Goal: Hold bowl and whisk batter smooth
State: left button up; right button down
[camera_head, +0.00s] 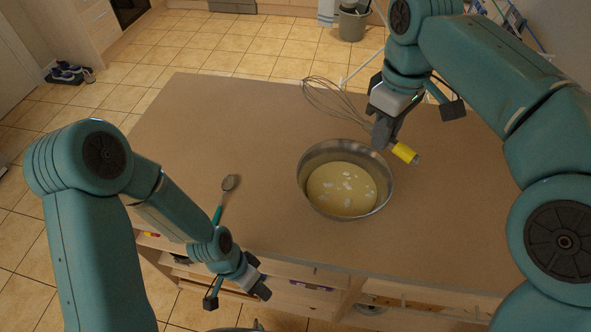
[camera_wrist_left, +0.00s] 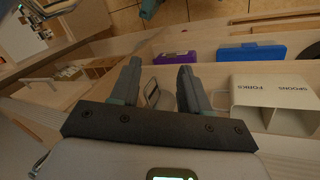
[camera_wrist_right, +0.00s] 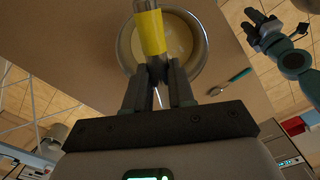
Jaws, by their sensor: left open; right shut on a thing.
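A steel bowl (camera_head: 345,152) stands upright on the table and holds pale yellow batter (camera_head: 340,195) with several white lumps. My right gripper (camera_head: 383,136) is shut on the whisk (camera_head: 335,98), just behind and right of the bowl. The whisk lies sideways, its wire loops to the left and its yellow handle end (camera_head: 405,153) toward the bowl's right rim. The yellow handle shows between the fingers in the right wrist view (camera_wrist_right: 150,33), with the bowl (camera_wrist_right: 203,55) behind it. My left gripper (camera_head: 238,296) is open and empty at the table's front edge, away from the bowl.
A spoon with a teal handle (camera_head: 217,214) lies on the table (camera_head: 200,130) left of the bowl. Below the front edge, the left wrist view shows drawers with a purple box (camera_wrist_left: 174,57), a blue box (camera_wrist_left: 252,52) and a white cutlery holder (camera_wrist_left: 275,97). The table's back left is clear.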

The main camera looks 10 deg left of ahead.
pick_arm(q)
notch_tip(320, 180, up, 8)
jog(key=w+a+r+m+g, duration=0.1)
jog(key=w+m, duration=0.1)
jog(key=m, duration=0.8)
jog(key=m+t, duration=0.4)
jog(key=m, duration=1)
send_near(309, 196)
jog(key=f, duration=0.1)
jog(key=x, duration=0.4)
jog(key=w+x, duration=0.1)
jog(key=x, duration=0.3)
jog(key=a+x, duration=0.1)
jog(key=x, duration=0.3)
jog(key=shift+w, duration=0.3)
jog(key=shift+s, duration=0.1)
jog(key=shift+c, duration=0.4)
grip_shut()
